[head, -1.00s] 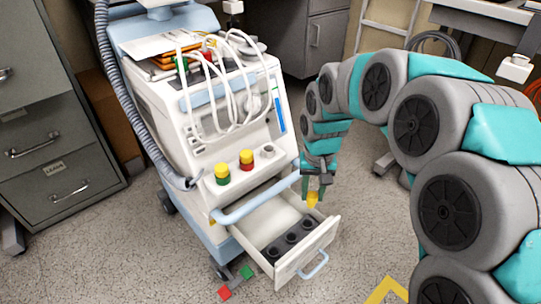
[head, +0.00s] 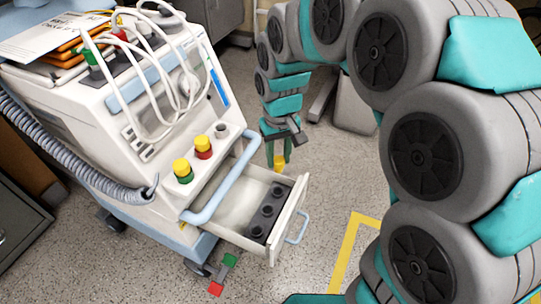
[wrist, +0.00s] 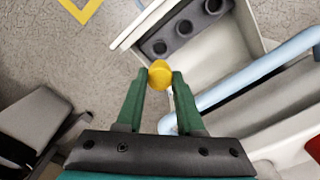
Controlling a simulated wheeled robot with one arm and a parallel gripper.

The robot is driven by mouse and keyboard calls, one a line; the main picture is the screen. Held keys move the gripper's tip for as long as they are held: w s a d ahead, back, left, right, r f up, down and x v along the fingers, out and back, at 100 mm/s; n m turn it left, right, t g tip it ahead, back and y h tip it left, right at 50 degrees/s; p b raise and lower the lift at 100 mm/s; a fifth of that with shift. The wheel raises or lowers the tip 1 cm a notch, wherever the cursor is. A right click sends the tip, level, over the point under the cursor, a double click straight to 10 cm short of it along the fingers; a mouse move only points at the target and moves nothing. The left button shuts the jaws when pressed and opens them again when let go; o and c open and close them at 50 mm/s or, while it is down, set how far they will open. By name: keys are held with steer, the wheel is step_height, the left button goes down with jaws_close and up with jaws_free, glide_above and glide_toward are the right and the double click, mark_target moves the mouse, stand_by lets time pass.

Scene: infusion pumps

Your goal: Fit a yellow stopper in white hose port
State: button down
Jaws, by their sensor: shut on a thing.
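My gripper (head: 277,157) is shut on a yellow stopper (head: 279,163), which hangs at the fingertips beyond the right side of the open drawer's back end. The wrist view shows the stopper (wrist: 160,73) between the two green fingers. The white hose port (head: 222,130) is a pale, open stub on the cart's front ledge, to the left of and above my gripper in the head view. Beside it, a red port (head: 204,153) and a green port (head: 185,178) each carry a yellow stopper on top. The white port is not visible in the wrist view.
The open drawer (head: 288,219) holds a black rack (head: 257,228) with several empty round holes. A light-blue handle bar (head: 224,184) runs between the ports and the drawer. White hoses (head: 160,88) drape over the cart's front.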

step_height(320, 180, up, 19)
steer(key=p, duration=0.6)
steer(key=shift+w+a+p, duration=0.6)
steer(key=shift+w+a, duration=0.25)
steer(key=shift+a, duration=5.8)
steer(key=shift+f+b, duration=0.9)
steer(key=shift+f, duration=1.4)
steer(key=shift+f+b, duration=0.45)
steer(key=shift+f, duration=1.2)
steer(key=shift+c, duration=2.2)
jaws_free()
steer(key=shift+r, duration=0.15)
